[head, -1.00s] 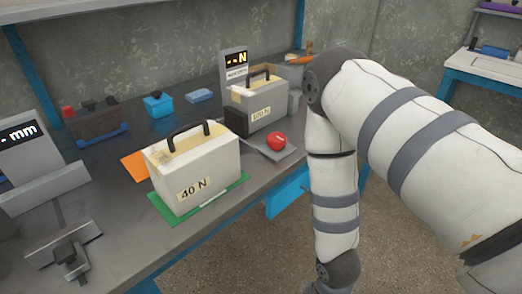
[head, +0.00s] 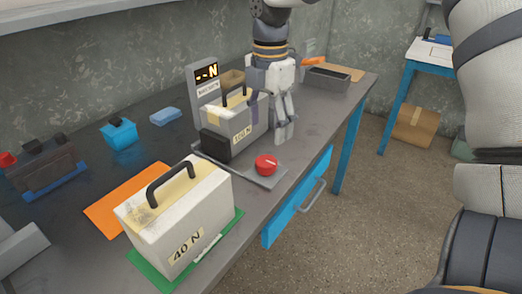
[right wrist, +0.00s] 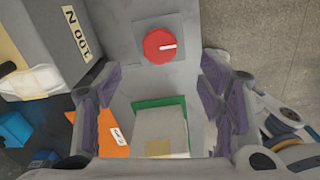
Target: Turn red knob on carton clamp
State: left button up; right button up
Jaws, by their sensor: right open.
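The red knob (head: 266,165) sits on a flat grey plate (head: 241,174) at the front of the carton clamp, near the table's front edge. In the right wrist view the knob (right wrist: 158,46) is near the top centre, with its white mark pointing right. A cream carton labelled 100 N (head: 238,122) stands in the clamp, beside a dark block. My right gripper (head: 270,116) is open, pointing down beside the carton, behind the knob and apart from it. In the right wrist view nothing lies between its fingers (right wrist: 160,98). My left gripper is not in view.
A handled carton labelled 40 N (head: 178,222) stands on a green mat in front. An orange sheet (head: 112,205) lies behind it. A display (head: 206,75) stands behind the clamp. A grey tray (head: 328,80) is at the back right. A blue drawer (head: 293,207) hangs under the table edge.

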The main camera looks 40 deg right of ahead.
aim_at(268, 160)
notch_tip(268, 160, down, 9)
jog(key=shift+f, duration=0.2)
jog(key=c, duration=1.1)
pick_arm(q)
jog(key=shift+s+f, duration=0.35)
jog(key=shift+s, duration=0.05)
pick_arm(e)
jog(key=shift+c, duration=0.2)
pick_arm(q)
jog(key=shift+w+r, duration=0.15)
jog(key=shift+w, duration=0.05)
pick_arm(e)
jog(key=shift+r+m, duration=0.1)
jog(key=shift+m, duration=0.3)
